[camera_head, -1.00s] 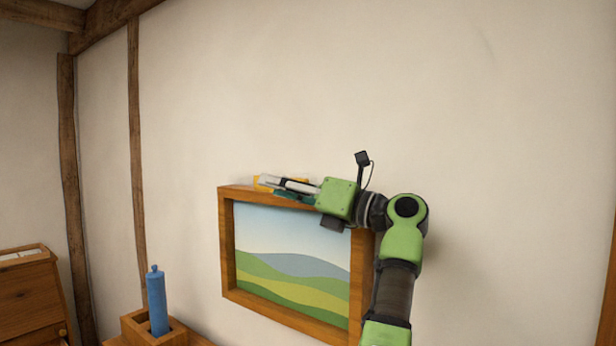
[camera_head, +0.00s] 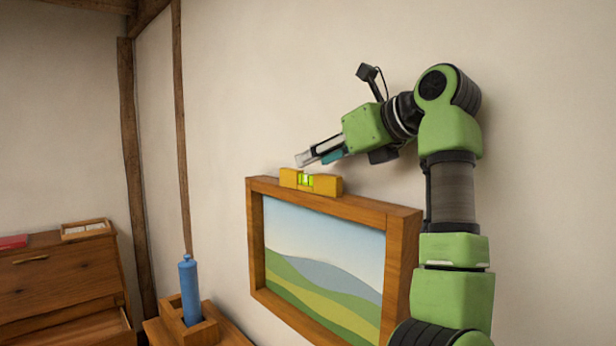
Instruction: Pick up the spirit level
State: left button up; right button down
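The spirit level (camera_head: 330,185) is a short yellow bar with a bright green vial in its middle. It rests lengthwise on the top edge of the wooden picture frame (camera_head: 385,211).
A blue bottle (camera_head: 189,290) stands in a wooden holder (camera_head: 207,330) at lower left. A wooden drawer chest (camera_head: 60,275) is further left.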

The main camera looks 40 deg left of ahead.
aim_at(300, 172)
pick_arm(q)
jog(key=x, duration=0.3)
jog(key=shift+w+p, duration=0.1)
jog(key=shift+p, duration=0.2)
jog(key=shift+w+a+f, duration=0.1)
jog(key=shift+w+a, duration=0.05)
jog(key=shift+a, duration=0.1)
jog(key=shift+w+a+f+p, duration=0.2)
jog(key=shift+a+p, duration=0.1)
jog(key=shift+p, duration=0.3)
jog(key=p+x, duration=0.1)
jog(key=x, duration=0.1)
jog(key=p+x, duration=0.1)
jog(key=x, duration=0.1)
jog(key=shift+f+p, duration=0.3)
jog(key=shift+a+f, duration=0.2)
jog(key=shift+d+r, duration=0.1)
jog(key=shift+d, duration=0.1)
jog(key=c, duration=0.5)
grip_shut()
